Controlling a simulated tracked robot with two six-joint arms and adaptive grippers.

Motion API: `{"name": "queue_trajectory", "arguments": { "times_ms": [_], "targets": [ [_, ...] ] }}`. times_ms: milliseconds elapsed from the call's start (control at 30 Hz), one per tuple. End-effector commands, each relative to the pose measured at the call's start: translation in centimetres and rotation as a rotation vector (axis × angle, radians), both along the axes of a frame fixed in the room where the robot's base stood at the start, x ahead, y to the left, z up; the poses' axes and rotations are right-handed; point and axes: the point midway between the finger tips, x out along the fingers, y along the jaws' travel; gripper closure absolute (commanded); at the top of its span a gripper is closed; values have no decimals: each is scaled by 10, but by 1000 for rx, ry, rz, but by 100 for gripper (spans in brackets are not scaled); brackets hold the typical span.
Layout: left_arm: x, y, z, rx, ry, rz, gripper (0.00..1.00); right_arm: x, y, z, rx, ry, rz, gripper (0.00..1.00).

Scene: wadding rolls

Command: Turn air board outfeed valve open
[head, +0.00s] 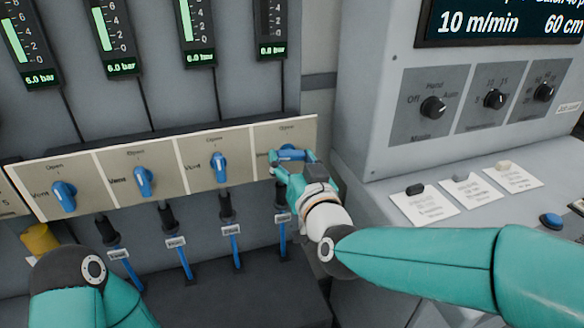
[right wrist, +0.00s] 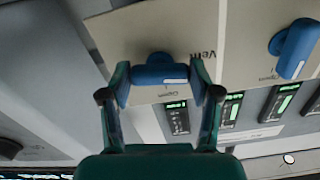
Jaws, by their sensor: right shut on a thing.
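The rightmost valve on the air board has a blue handle (head: 291,154) lying crosswise, roughly level. Its gauge (head: 271,50) reads 0.0 bar. My right gripper (head: 288,163) is at this handle, with a finger at each end. In the right wrist view, the two fingers of my right gripper (right wrist: 160,80) close on the blue handle (right wrist: 160,70) from both sides. The label behind the gripper is partly hidden. My left arm shows at the bottom left, but its gripper is out of view.
The other blue valve handles (head: 219,167) stand nearly upright, under gauges reading 6.0 bar (head: 200,58). A control cabinet with a mode knob (head: 432,107) and a blue button (head: 551,221) stands close on the right.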

Motion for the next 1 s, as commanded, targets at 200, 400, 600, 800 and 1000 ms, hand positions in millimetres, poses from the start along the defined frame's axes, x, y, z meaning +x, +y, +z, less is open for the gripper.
{"name": "queue_trajectory", "arguments": {
  "times_ms": [200, 400, 600, 800, 1000],
  "targets": [
    [0, 0, -32, 0, 0, 0, 60, 0, -1, -4, 183, 52, -1, 72],
    [0, 0, -54, 0, 0, 0, 60, 0, 0, -4, 364, 112, -1, 72],
    [0, 0, -73, 0, 0, 0, 60, 0, 0, -3, 545, 171, -1, 72],
    [0, 0, -90, 0, 0, 0, 60, 0, 0, -3, 727, 232, -2, 72],
    [0, 0, -104, 0, 0, 0, 60, 0, 0, -3, 908, 290, -2, 72]
  ]
}}
